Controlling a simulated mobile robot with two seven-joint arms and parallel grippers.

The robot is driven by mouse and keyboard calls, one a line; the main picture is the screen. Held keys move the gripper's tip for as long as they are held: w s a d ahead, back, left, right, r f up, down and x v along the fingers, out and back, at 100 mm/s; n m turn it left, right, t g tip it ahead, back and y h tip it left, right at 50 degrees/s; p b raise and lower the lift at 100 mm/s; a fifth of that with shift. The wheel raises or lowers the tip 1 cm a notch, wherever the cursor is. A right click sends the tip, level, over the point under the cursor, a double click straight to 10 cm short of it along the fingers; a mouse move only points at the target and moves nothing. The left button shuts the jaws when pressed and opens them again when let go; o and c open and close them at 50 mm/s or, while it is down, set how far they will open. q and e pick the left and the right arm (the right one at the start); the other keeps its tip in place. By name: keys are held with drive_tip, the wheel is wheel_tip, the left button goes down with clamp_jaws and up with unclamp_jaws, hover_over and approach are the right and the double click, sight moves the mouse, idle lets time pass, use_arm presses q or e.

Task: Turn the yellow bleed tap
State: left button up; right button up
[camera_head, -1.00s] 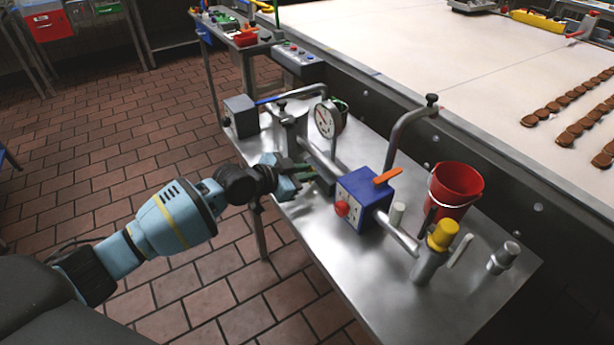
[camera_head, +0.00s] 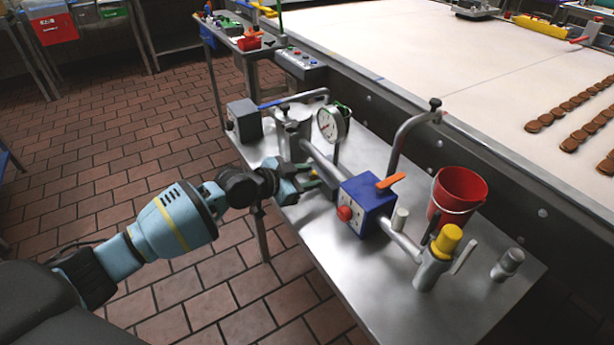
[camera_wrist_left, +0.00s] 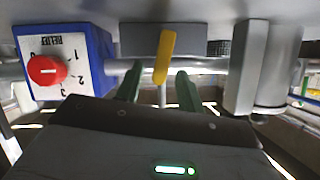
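The yellow bleed tap (camera_wrist_left: 165,56) is a small lever on the horizontal metal pipe (camera_wrist_left: 205,67). In the left wrist view it stands between the two green fingers of my left gripper (camera_wrist_left: 158,84). The fingers are apart, one on each side of the lever, with a gap to it visible on both sides. In the head view, my left gripper (camera_head: 311,178) is at the pipe, left of the blue box (camera_head: 367,206), and largely hides the tap. My right gripper is not in view.
The blue relief box with a red knob (camera_wrist_left: 47,70) is close beside the fingers. A pressure gauge (camera_head: 331,123), an orange lever (camera_head: 391,181), a red bucket (camera_head: 460,190) and a yellow-capped post (camera_head: 447,240) stand along the steel bench (camera_head: 325,270). The bench front is clear.

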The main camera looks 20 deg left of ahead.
use_arm(q)
drive_tip(key=v, duration=0.7)
drive_tip(key=shift+s+a, duration=0.2)
drive_tip(key=shift+s, duration=0.1)
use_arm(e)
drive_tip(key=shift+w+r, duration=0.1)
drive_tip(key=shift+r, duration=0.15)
use_arm(q)
drive_tip(key=shift+r, duration=0.1)
